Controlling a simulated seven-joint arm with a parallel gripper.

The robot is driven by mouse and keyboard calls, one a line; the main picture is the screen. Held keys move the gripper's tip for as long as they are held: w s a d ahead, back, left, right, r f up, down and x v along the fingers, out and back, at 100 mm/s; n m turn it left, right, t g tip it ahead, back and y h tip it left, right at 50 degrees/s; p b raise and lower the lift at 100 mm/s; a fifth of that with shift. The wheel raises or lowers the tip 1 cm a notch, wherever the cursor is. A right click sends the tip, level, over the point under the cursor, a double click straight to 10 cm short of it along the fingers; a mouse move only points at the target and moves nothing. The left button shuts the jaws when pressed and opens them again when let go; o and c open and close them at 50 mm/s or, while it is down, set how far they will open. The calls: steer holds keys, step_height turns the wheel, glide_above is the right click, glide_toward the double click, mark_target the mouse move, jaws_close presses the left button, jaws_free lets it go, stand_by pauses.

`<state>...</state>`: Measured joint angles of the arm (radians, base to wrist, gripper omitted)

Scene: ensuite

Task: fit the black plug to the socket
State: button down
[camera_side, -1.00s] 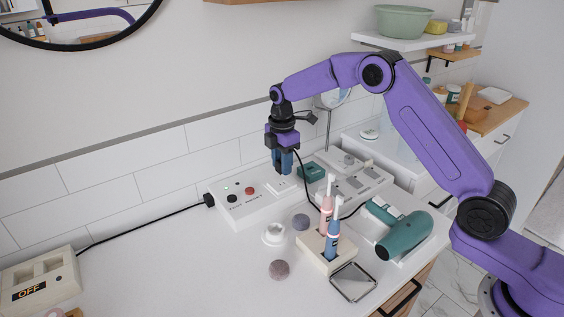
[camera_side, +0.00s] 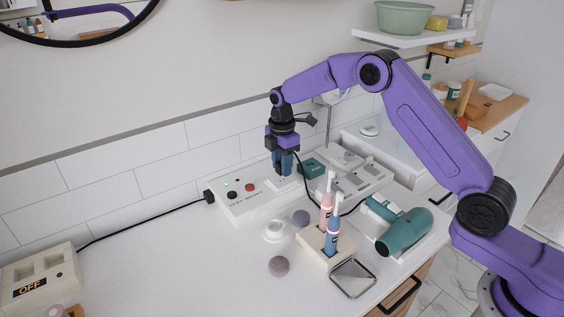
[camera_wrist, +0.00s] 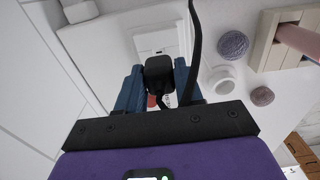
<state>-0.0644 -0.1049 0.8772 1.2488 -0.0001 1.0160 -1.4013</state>
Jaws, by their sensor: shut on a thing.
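My gripper (camera_side: 283,163) points down over the white outlet box (camera_side: 235,212) in the side view, its blue fingers shut. In the wrist view my gripper (camera_wrist: 158,88) is shut on the black plug (camera_wrist: 158,68), which sits between the fingertips with a black cord running off. In the side view the fingers hide the plug. The socket plate (camera_wrist: 157,40) is a pale square just beyond the plug in the wrist view; its holes are not clear. The fingertips are at or very near the plate; I cannot tell whether the plug touches it.
A teal box (camera_side: 312,168) and a grey tray (camera_side: 355,178) stand right of my gripper. A toothbrush holder (camera_side: 318,246), a teal hair dryer (camera_side: 404,233) and small round items (camera_side: 279,266) are in front. The counter's left-middle is clear.

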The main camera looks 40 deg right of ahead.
steer(key=shift+f, duration=1.2)
steer(key=c, duration=0.6)
jaws_free()
steer(key=shift+c, duration=0.2)
step_height(320, 180, up, 16)
steer(key=s+a+r+m, duration=0.1)
steer(key=s+a+r, duration=0.3)
steer(key=s, duration=0.5)
steer(key=s+a+f+m, duration=0.2)
steer(key=s, duration=1.1)
steer(key=s+d+f, duration=0.1)
steer(key=s+d, duration=0.2)
steer(key=s, duration=0.4)
steer(key=s+d+f+m, duration=0.1)
steer(key=s+d+f, duration=0.1)
steer(key=s, duration=0.6)
steer(key=s+d+f+m, duration=0.1)
steer(key=s+d+f, duration=0.1)
steer(key=s+d, duration=0.2)
steer(key=s, duration=0.3)
steer(key=shift+s+d+f, duration=0.2)
steer(key=shift+s+d, duration=0.15)
